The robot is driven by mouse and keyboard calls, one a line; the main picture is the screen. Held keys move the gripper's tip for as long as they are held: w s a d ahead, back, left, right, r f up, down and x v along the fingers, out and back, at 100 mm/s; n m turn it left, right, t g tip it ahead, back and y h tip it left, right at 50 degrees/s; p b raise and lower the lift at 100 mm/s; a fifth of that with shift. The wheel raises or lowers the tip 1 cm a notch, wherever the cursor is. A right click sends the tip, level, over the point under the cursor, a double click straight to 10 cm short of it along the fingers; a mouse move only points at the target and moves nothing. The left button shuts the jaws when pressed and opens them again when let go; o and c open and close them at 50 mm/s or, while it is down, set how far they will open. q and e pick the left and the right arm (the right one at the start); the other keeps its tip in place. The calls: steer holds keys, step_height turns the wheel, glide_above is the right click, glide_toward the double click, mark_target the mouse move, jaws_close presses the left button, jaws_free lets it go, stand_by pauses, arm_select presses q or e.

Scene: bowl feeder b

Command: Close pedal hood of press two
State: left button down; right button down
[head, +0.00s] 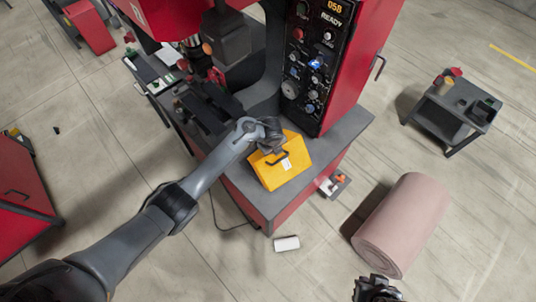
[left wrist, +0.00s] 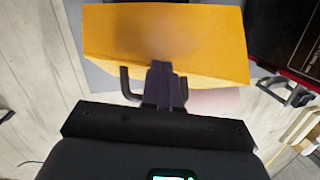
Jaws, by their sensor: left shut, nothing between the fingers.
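The yellow box-shaped hood (head: 291,174), which I take for the pedal hood, sits at the front of the red press's grey base, with a black handle (head: 276,159) and a pale label. I cannot tell how far open it is. My left gripper (head: 271,147) is at its upper left, by the handle. In the left wrist view the shut fingers (left wrist: 163,83) lie in front of the handle (left wrist: 126,84) and below the hood (left wrist: 165,35), with nothing between them. Contact is unclear. A black part, probably my right gripper (head: 377,289), shows at the bottom edge; its fingers are unclear.
The red press (head: 356,60) with its control panel rises behind the hood. A pink roll (head: 402,225) lies on the floor at right, near a small grey table (head: 455,108). A small pedal-like unit (head: 335,184) sits beside the base.

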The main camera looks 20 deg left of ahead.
arm_select(q)
steer(key=shift+h, duration=0.3)
steer(key=w+a, duration=0.1)
steer(key=a+f+b, duration=0.1)
steer(key=a, duration=0.1)
steer(key=w+a+b, duration=0.1)
steer(key=a, duration=0.1)
steer(key=shift+w+a+f, duration=0.2)
steer(key=shift+w+f, duration=0.15)
steer(key=shift+a+b, duration=0.1)
steer(key=shift+b, duration=0.2)
